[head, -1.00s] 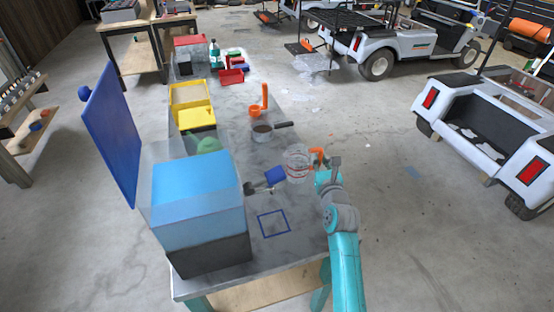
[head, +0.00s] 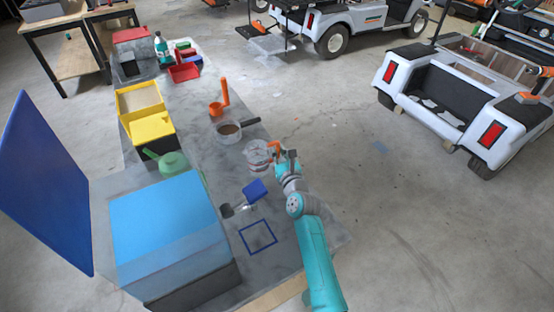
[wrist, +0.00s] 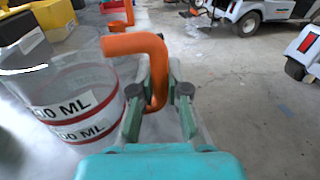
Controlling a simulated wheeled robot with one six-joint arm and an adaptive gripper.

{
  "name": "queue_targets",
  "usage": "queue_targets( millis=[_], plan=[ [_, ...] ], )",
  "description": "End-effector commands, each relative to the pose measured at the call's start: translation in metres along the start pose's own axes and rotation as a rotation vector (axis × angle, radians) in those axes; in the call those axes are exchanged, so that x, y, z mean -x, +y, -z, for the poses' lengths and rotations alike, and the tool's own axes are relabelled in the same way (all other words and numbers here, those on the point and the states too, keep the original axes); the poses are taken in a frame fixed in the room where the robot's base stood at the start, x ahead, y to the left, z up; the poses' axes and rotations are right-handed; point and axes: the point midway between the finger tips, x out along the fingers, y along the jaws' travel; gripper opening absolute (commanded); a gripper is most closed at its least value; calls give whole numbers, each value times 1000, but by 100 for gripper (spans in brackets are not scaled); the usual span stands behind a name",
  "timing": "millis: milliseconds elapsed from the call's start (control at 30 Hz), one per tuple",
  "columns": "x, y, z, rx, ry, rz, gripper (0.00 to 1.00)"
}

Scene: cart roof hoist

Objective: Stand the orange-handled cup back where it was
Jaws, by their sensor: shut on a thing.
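The clear cup (head: 257,156) with red bands and an orange handle is at the right side of the grey table (head: 205,150), beyond the blue square outline (head: 258,237). In the wrist view the cup (wrist: 70,88) fills the left side, close to upright, with "ML" lettering. My gripper (head: 279,155) is to its right. In the wrist view my gripper (wrist: 159,92) is shut on the orange handle (wrist: 138,43), its fingers on either side of the lower handle. I cannot tell whether the cup's base touches the table. The outline is empty.
A blue-filled tank (head: 165,220) with an upright blue panel (head: 45,180) stands at the near left. A blue block (head: 255,190) and dark scoop (head: 229,210) lie near the outline. A saucepan (head: 228,131), orange scoop (head: 217,108) and yellow bins (head: 150,128) stand farther back.

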Motion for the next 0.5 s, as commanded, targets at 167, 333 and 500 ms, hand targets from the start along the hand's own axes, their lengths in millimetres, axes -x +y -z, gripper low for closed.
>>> queue_targets(
  millis=[167,333,500],
  plan=[
    [0,0,16,-3,3,2,0],
    [0,0,28,-3,2,-1,0],
    [0,0,36,-2,1,2,0]
  ],
)
